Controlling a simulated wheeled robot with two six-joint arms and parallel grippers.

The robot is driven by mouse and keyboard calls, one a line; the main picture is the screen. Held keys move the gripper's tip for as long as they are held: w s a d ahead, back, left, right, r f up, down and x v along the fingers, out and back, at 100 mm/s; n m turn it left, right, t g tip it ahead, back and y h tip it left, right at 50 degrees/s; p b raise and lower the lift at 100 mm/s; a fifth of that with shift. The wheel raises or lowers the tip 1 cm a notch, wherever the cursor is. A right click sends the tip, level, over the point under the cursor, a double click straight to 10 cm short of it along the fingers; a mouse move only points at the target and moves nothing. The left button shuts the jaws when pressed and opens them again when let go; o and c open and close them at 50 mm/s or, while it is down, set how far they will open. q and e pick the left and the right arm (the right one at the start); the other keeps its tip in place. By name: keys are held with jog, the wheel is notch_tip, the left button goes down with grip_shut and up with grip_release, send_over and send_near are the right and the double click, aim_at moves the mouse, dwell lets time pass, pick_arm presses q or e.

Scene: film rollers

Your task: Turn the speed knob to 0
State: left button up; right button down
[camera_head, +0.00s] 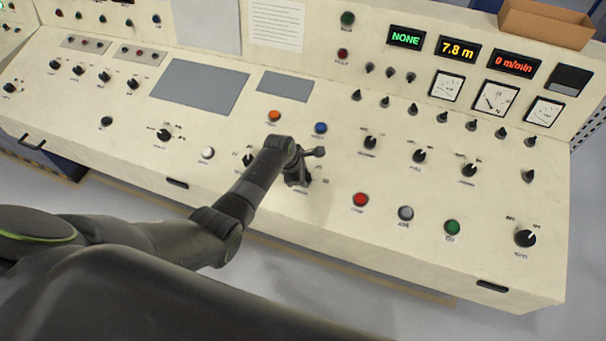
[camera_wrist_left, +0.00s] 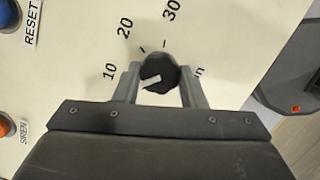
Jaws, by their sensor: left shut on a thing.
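The speed knob (camera_wrist_left: 160,73) is a round black knob with a white pointer mark. In the left wrist view its mark points left and slightly down, below the printed 10. The numbers 10, 20 and 30 show around it; any mark for 0 is hidden, perhaps behind the gripper. My left gripper (camera_head: 300,178) is down at the sloping desk panel, and its fingers are shut on the knob from both sides. In the head view the gripper mostly hides the knob. The red speed display (camera_head: 514,64) reads 0 m/min.
Close to the gripper on the cream panel (camera_head: 330,230) are an orange button (camera_head: 274,116), a blue button (camera_head: 320,128) and a red button (camera_head: 360,199). Other black knobs stand to the right, such as one (camera_head: 525,238) near the front corner. A cardboard box (camera_head: 545,22) sits on top.

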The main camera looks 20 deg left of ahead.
pick_arm(q)
jog(key=n+t, duration=0.1)
jog(key=n, duration=0.4)
jog(key=shift+n+y, duration=0.3)
dwell(0.4)
jog(key=o, duration=1)
jog(key=shift+s+r, duration=0.1)
jog(key=shift+s+a+r, duration=0.1)
jog(key=shift+s+r, duration=0.15)
jog(key=shift+r, duration=0.35)
jog(key=b+v, duration=0.1)
jog(key=v, duration=1.5)
jog(key=shift+b, duration=0.35)
jog(key=shift+s+f, duration=0.1)
